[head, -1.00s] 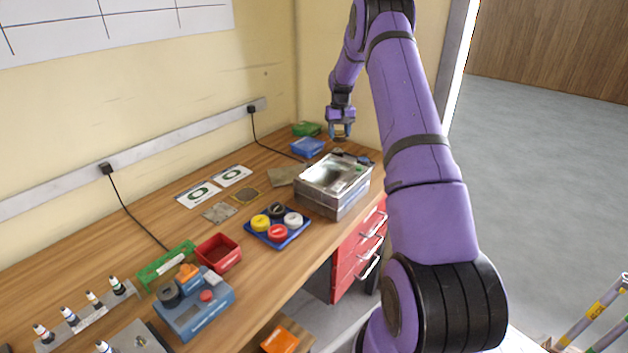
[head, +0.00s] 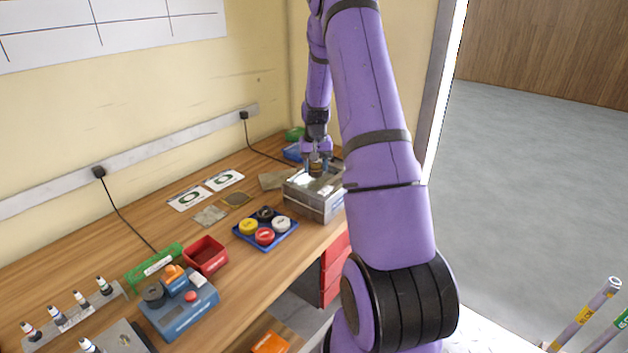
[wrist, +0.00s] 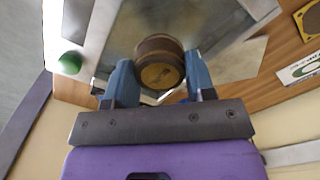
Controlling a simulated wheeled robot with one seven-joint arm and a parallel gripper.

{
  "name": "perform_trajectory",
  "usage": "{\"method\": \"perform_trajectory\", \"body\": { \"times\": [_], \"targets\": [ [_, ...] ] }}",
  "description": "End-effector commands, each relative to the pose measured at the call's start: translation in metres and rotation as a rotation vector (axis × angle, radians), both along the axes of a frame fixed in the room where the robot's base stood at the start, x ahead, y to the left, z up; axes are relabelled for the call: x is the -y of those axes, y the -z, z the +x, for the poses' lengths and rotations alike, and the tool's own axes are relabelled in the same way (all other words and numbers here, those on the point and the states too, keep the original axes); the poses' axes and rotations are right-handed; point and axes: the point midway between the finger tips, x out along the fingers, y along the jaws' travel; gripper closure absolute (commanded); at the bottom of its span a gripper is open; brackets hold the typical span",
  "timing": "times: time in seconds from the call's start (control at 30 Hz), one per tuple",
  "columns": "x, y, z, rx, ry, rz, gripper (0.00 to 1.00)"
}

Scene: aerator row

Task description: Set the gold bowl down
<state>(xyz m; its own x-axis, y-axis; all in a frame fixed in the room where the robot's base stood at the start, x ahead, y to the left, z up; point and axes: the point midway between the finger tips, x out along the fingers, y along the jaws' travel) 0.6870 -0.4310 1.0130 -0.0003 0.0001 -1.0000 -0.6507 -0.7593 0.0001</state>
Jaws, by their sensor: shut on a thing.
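The gold bowl (wrist: 160,68) shows in the wrist view as a small round brown-gold piece with a dull gold face, between the two blue fingers. My gripper (head: 317,166) is shut on it; in the head view the bowl (head: 316,164) is a small gold patch between the fingertips. They are over the open silver metal basin (head: 312,202) at the far end of the bench. The basin's metal also shows around the bowl in the wrist view (wrist: 215,35). I cannot tell whether the bowl touches the basin.
Left of the basin are a blue tray (head: 246,238) with several coloured round pieces, a gold-rimmed square (head: 237,199) and a flat grey-brown plate (head: 272,181). A blue bin (head: 292,152) stands behind. A green knob (wrist: 71,62) is near the basin's edge.

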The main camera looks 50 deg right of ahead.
Motion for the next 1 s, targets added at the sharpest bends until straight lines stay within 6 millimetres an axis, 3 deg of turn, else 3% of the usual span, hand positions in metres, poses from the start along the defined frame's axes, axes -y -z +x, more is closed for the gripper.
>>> {"method": "perform_trajectory", "body": {
  "times": [0.47, 0.83, 0.87, 0.97, 1.0],
  "targets": [
    [-0.001, 0.046, 0.000, -0.002, -0.001, 0.001, 0.74],
    [0.000, 0.050, 0.001, 0.000, -0.002, 0.000, 0.74],
    [0.000, 0.051, 0.001, 0.000, -0.002, 0.000, 0.48],
    [0.000, 0.050, 0.001, 0.000, -0.002, 0.000, 0.25],
    [0.000, 0.050, 0.001, 0.000, -0.002, 0.000, 0.25]
  ]
}}
